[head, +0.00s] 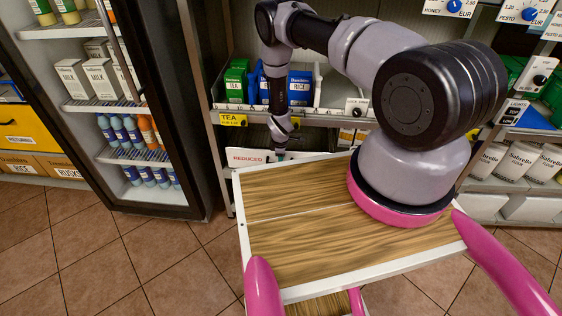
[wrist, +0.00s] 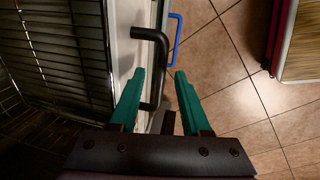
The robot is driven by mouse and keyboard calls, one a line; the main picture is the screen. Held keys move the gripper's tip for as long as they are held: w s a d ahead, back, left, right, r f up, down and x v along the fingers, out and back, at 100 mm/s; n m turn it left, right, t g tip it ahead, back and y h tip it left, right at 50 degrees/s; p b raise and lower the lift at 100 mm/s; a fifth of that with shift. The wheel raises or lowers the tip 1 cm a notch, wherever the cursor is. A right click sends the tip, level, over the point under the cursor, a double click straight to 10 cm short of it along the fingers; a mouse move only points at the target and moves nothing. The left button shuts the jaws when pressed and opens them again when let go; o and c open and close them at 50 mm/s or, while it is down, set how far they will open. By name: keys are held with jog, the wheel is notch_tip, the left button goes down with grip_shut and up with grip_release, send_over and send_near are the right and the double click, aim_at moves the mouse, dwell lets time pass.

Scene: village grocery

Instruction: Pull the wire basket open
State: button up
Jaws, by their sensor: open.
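The wire basket (wrist: 55,50) fills the left of the wrist view, a dark wire grid behind a pale front panel (wrist: 121,40). A black bar handle (wrist: 151,36) stands out from that panel. My gripper (wrist: 160,74) is open, with its green fingers on either side of the handle bar. I cannot tell whether either finger touches it. In the head view my gripper (head: 280,154) is small and low, at a white front marked REDUCED (head: 247,157); my table top partly hides this area.
A blue handle (wrist: 175,40) lies beyond the black one. Tiled floor (wrist: 222,70) is open to the right of the handle. In the head view a glass-door fridge (head: 165,110) stands left, and a shelf with boxes (head: 301,88) is above the gripper.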

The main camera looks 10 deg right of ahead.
jog(key=shift+f, duration=0.3)
grip_shut()
dwell(1.3)
